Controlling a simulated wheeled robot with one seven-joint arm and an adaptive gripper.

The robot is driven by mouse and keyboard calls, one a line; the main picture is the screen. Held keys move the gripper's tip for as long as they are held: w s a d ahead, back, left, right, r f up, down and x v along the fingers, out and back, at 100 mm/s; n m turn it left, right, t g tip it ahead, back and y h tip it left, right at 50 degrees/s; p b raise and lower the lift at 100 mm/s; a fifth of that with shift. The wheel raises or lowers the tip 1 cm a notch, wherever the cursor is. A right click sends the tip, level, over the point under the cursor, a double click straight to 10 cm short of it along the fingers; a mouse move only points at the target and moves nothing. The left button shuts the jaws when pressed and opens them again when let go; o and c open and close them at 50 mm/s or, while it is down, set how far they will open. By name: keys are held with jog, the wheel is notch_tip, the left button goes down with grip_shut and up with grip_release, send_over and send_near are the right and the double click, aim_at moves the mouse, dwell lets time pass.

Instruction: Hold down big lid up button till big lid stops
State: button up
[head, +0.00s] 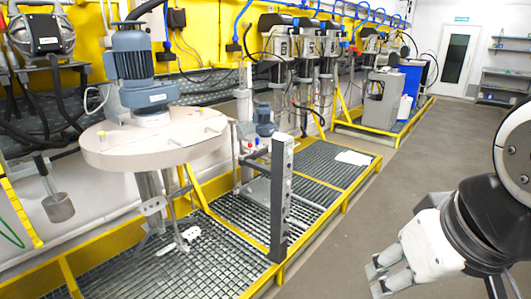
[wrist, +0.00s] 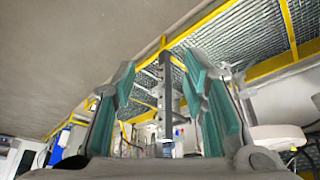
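The big lid (head: 155,138) is a round beige disc with a blue-grey motor on top. It is raised above the grating at left, stirrer shafts hanging below. It also shows at right in the wrist view (wrist: 275,138). A grey control post (head: 280,195) stands at the platform's front edge, with small button-like spots on its right side. The big lid up button cannot be picked out. My gripper (head: 377,277) is at lower right in the head view, apart from the post. In the wrist view my gripper (wrist: 163,70) has its teal-padded fingers spread and empty, the post (wrist: 166,95) showing between them.
A yellow-framed grating platform (head: 335,212) runs along the left. More agitators (head: 280,45) stand behind, with a blue drum (head: 411,78) farther back. A white sheet (head: 353,158) lies on the grating. Grey floor (head: 425,150) is clear right of the platform.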

jog(key=shift+c, duration=0.2)
grip_shut()
dwell(1.1)
